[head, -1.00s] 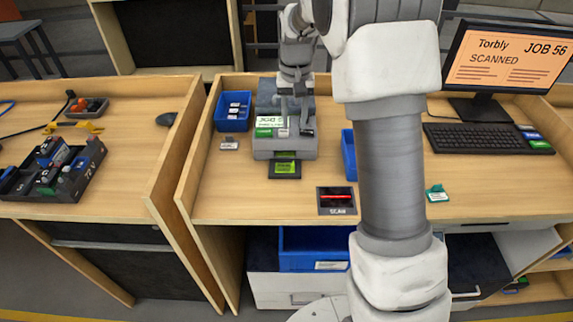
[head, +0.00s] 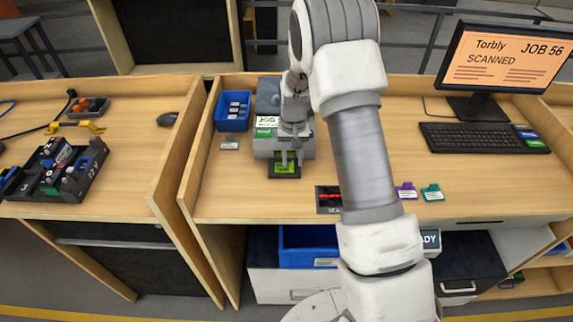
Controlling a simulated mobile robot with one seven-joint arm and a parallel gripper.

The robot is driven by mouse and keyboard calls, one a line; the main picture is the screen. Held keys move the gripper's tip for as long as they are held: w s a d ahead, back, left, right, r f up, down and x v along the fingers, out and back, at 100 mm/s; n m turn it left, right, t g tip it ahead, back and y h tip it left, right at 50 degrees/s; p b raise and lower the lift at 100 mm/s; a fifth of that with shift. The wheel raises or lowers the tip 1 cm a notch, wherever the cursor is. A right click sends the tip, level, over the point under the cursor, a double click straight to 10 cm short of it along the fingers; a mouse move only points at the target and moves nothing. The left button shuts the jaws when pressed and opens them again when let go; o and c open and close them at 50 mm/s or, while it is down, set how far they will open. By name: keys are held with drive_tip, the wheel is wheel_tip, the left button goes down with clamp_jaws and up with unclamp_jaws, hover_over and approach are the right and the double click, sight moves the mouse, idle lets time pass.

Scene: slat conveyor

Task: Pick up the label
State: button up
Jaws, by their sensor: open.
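The fingers cover part of the label. I cannot tell from this view whether they touch it.
A blue bin (head: 232,124) stands left of the printer, with a small grey item (head: 229,144) in front. The scan pad (head: 328,207) lies front right, partly behind my arm. Purple (head: 405,191) and green tags (head: 432,193) lie further right. A monitor (head: 508,62) stands at the back right.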

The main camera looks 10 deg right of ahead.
drive_tip(key=shift+f, duration=0.5)
clamp_jaws()
drive_tip(key=shift+r, duration=0.15)
